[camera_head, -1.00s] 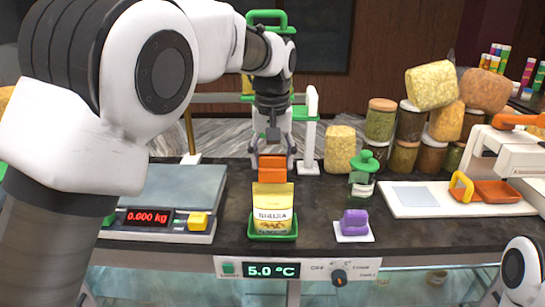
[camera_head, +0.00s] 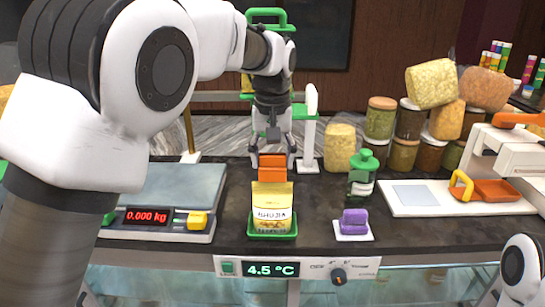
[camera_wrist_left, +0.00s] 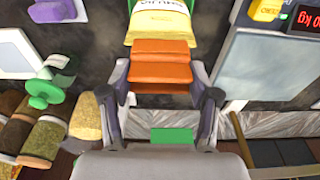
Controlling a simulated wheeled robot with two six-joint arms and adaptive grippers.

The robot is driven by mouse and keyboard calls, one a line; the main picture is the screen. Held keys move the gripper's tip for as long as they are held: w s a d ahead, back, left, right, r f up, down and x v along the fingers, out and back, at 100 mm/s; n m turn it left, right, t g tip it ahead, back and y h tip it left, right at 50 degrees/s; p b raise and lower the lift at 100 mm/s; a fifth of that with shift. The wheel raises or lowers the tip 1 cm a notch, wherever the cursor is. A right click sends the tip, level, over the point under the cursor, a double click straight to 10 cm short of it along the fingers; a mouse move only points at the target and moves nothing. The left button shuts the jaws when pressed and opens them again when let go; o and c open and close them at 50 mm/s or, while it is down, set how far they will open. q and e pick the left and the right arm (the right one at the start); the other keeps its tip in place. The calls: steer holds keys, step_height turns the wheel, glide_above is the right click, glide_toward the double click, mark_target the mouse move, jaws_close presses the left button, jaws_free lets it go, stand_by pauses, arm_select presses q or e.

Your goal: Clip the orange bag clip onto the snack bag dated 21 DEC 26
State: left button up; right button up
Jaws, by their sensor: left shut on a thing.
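The snack bag (camera_head: 271,208) is yellow with a white label and stands upright in a green tray (camera_head: 288,234) at the counter's front. Its date is too small to read. My left gripper (camera_head: 272,158) is shut on the orange bag clip (camera_head: 272,171), directly behind and above the bag's top edge. In the left wrist view, the clip (camera_wrist_left: 162,66) sits between the two fingers (camera_wrist_left: 162,98), close against the top of the bag (camera_wrist_left: 160,20). I cannot tell whether the clip's jaws are around the bag's edge. My right gripper is out of view.
A scale (camera_head: 165,190) stands left of the bag. A purple clip-like object (camera_head: 354,218) and a green-topped bottle (camera_head: 362,178) stand to the right. Several jars (camera_head: 404,155) and a white board (camera_head: 400,208) with a sealing machine lie farther right. Dark counter is bare between them.

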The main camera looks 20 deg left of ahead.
mark_target(272, 165)
arm_select(q)
steer(key=shift+f, duration=0.1)
steer(key=shift+f, duration=0.75)
steer(key=shift+f+b, duration=0.15)
steer(key=shift+b, duration=0.15)
steer(key=shift+f, duration=0.4)
steer(key=shift+s+f, duration=0.1)
stand_by(0.4)
steer(key=o, duration=1)
